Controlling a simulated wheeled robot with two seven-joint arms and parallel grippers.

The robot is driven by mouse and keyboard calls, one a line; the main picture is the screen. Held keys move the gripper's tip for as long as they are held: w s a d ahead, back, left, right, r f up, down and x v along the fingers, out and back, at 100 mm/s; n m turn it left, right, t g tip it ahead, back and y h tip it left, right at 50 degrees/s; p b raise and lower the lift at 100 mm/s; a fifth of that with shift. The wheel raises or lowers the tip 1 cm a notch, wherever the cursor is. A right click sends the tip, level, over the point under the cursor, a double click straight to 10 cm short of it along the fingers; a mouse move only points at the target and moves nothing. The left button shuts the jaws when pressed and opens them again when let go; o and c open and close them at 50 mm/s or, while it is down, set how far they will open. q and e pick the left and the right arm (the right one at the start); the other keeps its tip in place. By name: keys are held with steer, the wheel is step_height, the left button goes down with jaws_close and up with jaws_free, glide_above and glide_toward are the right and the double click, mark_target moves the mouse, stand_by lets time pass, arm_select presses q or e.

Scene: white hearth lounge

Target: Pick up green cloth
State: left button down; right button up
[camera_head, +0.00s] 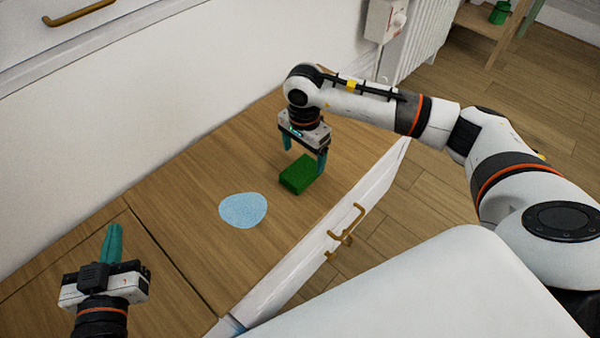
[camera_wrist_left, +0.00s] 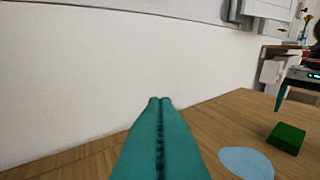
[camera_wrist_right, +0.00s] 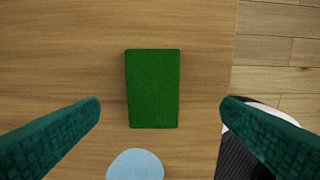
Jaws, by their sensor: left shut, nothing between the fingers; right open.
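The green cloth (camera_head: 298,175) is a folded rectangular block lying on the wooden top. It also shows in the left wrist view (camera_wrist_left: 287,138) and in the right wrist view (camera_wrist_right: 153,88). My right gripper (camera_head: 304,160) is open and points down above the cloth. My left gripper (camera_head: 112,240) is shut and empty at the left, well away from the cloth. Its closed fingers also fill the middle of the left wrist view (camera_wrist_left: 160,135).
A flat light-blue round piece (camera_head: 243,210) lies on the wooden top (camera_head: 180,215), close to the cloth. A white wall (camera_head: 200,90) rises behind. A white front with brass handles (camera_head: 345,230) edges the top on the right.

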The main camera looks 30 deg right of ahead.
mark_target(301, 169)
steer(key=shift+f+b, duration=0.35)
steer(key=shift+f, duration=1.15)
steer(key=f, duration=0.2)
steer(key=f+b, duration=0.1)
steer(key=f, duration=0.1)
steer(key=shift+w+a+f+b, duration=0.1)
steer(key=shift+w+b, duration=0.2)
steer(key=shift+w, duration=0.1)
arm_select(q)
step_height(301, 169, up, 9)
steer(key=s+d+t+h, duration=0.1)
steer(key=t+h, duration=0.1)
steer(key=t, duration=0.4)
steer(key=shift+s+t, duration=0.15)
steer(key=shift+t, duration=0.25)
arm_select(e)
steer(key=shift+f, duration=0.15)
arm_select(q)
steer(key=shift+r, duration=0.1)
arm_select(e)
steer(key=c, duration=1.1)
